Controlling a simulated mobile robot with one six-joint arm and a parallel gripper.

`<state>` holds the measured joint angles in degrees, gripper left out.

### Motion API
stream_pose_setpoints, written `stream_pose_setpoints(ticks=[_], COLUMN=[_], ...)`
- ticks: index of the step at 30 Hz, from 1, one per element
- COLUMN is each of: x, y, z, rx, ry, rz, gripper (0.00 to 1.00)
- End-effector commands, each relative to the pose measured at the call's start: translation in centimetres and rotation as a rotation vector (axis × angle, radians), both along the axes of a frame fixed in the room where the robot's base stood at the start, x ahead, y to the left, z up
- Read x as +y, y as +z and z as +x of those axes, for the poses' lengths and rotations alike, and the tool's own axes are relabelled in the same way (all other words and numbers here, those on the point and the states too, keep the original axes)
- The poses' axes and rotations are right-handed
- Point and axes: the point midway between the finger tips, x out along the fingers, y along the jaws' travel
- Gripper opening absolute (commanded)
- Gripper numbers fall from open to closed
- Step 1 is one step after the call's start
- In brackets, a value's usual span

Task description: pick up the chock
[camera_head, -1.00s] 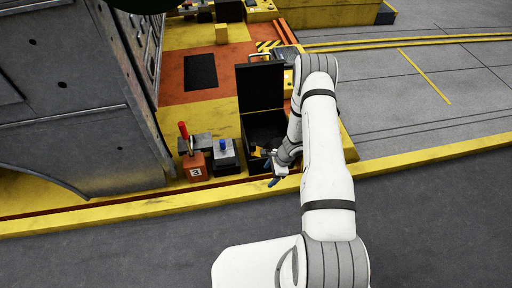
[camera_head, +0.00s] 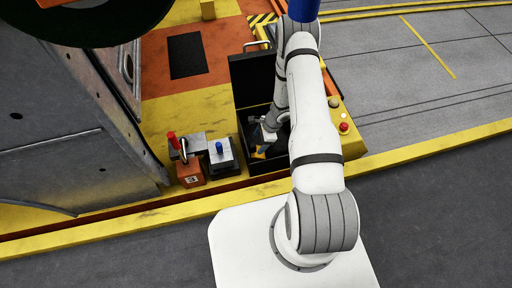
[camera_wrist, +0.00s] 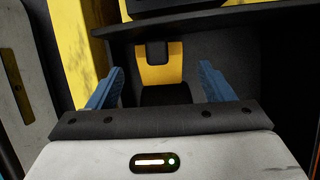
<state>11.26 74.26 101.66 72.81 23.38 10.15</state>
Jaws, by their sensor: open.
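The chock (camera_wrist: 160,70) appears to be the yellow piece with black parts inside the open black box (camera_head: 249,82). In the wrist view it stands beyond and between the two blue fingers, with a dark gap on either side. My gripper (camera_wrist: 158,84) is open and empty, its fingers pointing at the chock. In the head view my gripper (camera_head: 260,150) is down inside the box, and the arm and wrist hide much of the interior. A small yellow patch shows there, but I cannot tell its outline.
Left of the box stand a unit with a blue knob (camera_head: 219,148) and an orange block with a red-tipped lever (camera_head: 190,172). A yellow panel with a red button (camera_head: 343,127) lies to the right. A large grey metal body (camera_head: 75,130) fills the left.

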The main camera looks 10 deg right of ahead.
Motion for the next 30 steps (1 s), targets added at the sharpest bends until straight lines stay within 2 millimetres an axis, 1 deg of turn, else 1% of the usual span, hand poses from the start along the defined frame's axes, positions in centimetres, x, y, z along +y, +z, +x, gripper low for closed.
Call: stream_pose_setpoints(ticks=[1, 3, 8, 14, 17, 19, 25, 30], x=[0.1, 0.3, 0.4, 0.8, 1.3, 1.5, 1.4, 1.4], y=[-0.8, -1.6, -2.8, -5.9, -7.0, -7.2, -7.0, -7.0], z=[0.0, 0.0, -0.1, -0.2, -0.2, -0.1, -0.1, -0.1], rx=[0.002, 0.002, 0.001, 0.001, 0.002, 0.0, 0.001, 0.001], ry=[-0.001, -0.004, -0.01, -0.014, -0.012, -0.014, -0.015, -0.015], rz=[0.0, 0.0, 0.0, 0.0, 0.0, 0.0, 0.0, 0.0], gripper=[0.75, 0.75, 0.75, 0.75, 0.75, 0.75, 0.74, 0.6])
